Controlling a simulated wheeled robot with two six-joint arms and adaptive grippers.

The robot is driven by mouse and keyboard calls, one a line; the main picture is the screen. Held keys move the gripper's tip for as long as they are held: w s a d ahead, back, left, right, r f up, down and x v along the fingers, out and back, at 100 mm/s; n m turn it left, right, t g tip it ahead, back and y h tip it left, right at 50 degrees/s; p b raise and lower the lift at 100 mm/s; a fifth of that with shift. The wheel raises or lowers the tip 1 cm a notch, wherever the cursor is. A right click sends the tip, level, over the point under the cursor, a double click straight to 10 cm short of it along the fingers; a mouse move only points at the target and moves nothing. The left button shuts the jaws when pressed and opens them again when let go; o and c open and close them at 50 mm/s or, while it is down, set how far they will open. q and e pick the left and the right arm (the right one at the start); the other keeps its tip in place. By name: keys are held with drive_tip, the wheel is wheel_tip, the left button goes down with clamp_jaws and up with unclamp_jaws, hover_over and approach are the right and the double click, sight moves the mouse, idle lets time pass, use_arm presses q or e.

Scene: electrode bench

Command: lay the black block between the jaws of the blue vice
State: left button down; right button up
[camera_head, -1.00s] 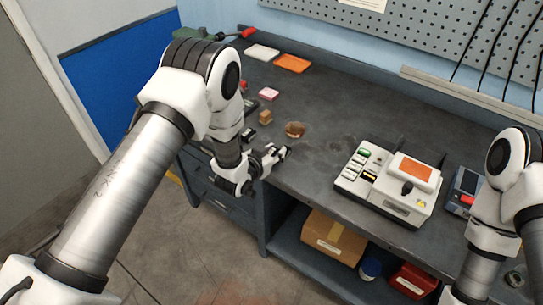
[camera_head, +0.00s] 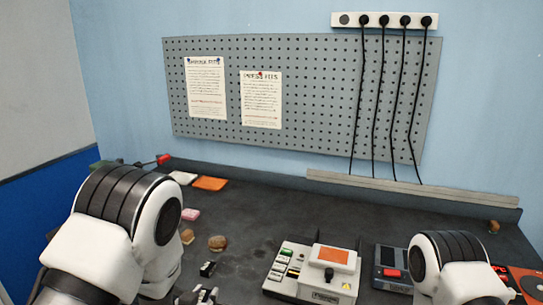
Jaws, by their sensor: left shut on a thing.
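My left gripper (camera_head: 197,297) shows only in part at the bottom edge, in front of the bench. It is shut on a small black block (camera_head: 207,269) with a pale patch, which stands up just above the fingers. The grip itself is partly cut off by the frame. I cannot make out a blue vice with certainty. A dark blue-grey unit with a red part (camera_head: 388,268) stands right of the middle, partly hidden by my right arm. My right gripper is out of the frame.
A white device with an orange top (camera_head: 333,257) stands at front centre. A brown cube (camera_head: 187,236), a brown round piece (camera_head: 217,243) and a pink block (camera_head: 190,214) lie near my left arm. An orange tray (camera_head: 210,184) lies farther back. The bench's back middle is clear.

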use_arm(q)
drive_tip(key=s+a+n+y, duration=0.2)
drive_tip(key=s+a, duration=0.2)
drive_tip(key=s, duration=0.1)
drive_tip(key=w+d+m+h+p, duration=0.1)
drive_tip(key=w, duration=0.2)
drive_tip(key=w+d+m+h+p, duration=0.1)
drive_tip(key=w+d, duration=0.1)
drive_tip(key=w, duration=0.2)
drive_tip(key=w+d+m+h, duration=0.1)
drive_tip(key=w, duration=0.3)
drive_tip(key=shift+w+d+h+p, duration=0.25)
drive_tip(key=shift+d+h+p, duration=0.15)
drive_tip(key=shift+w+a+f+p, duration=0.25)
drive_tip(key=shift+a+f, duration=0.1)
drive_tip(key=shift+f, duration=0.15)
drive_tip(key=shift+w+a+f+p, duration=0.25)
drive_tip(key=shift+a+f, duration=0.1)
drive_tip(key=shift+f, duration=0.1)
drive_tip(key=shift+s+f, duration=0.3)
drive_tip(key=shift+s, duration=0.1)
